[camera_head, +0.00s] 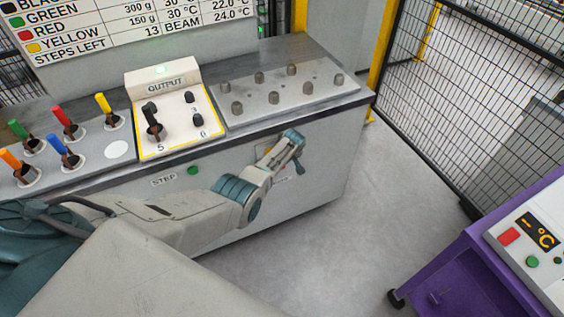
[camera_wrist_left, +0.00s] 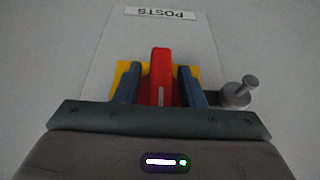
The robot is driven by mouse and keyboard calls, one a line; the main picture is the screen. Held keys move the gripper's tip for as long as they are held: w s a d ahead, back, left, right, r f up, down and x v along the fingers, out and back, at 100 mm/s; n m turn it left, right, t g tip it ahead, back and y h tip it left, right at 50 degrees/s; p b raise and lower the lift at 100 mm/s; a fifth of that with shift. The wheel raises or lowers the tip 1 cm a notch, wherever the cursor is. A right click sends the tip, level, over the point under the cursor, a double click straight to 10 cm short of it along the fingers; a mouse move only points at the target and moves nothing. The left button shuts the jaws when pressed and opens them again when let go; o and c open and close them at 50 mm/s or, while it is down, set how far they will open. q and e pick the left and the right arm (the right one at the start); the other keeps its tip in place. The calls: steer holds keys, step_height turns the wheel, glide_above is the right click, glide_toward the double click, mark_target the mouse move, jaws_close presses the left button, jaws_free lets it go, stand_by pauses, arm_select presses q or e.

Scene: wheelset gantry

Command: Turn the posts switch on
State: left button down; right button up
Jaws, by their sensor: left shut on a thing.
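The posts switch (camera_wrist_left: 161,72) is a red handle on a yellow plate, below a label reading POSTS (camera_wrist_left: 160,13) in the left wrist view. The handle stands upright in that picture. My left gripper (camera_wrist_left: 159,84) has one blue-grey finger on each side of the handle and is shut on it. In the head view my left gripper (camera_head: 290,142) is at the front face of the grey cabinet (camera_head: 325,150), and it hides the switch there. My right gripper is not in view.
A grey metal knob (camera_wrist_left: 238,93) sits just right of the switch plate. On the cabinet are a green STEP button (camera_head: 193,171), an OUTPUT box (camera_head: 162,84) and several coloured levers (camera_head: 66,122). A purple cart (camera_head: 480,268) stands at right, with open floor between.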

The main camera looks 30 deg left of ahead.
arm_select(q)
steer(key=shift+s, duration=0.1)
steer(key=c, duration=1.3)
jaws_free()
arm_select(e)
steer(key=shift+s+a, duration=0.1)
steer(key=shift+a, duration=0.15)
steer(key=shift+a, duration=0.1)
arm_select(q)
steer(key=shift+d+r+p, duration=0.15)
steer(key=shift+r+p, duration=0.15)
steer(key=shift+r, duration=0.15)
steer(key=v, duration=0.9)
steer(key=shift+s+d+r+p, duration=0.1)
steer(key=shift+r+p, duration=0.3)
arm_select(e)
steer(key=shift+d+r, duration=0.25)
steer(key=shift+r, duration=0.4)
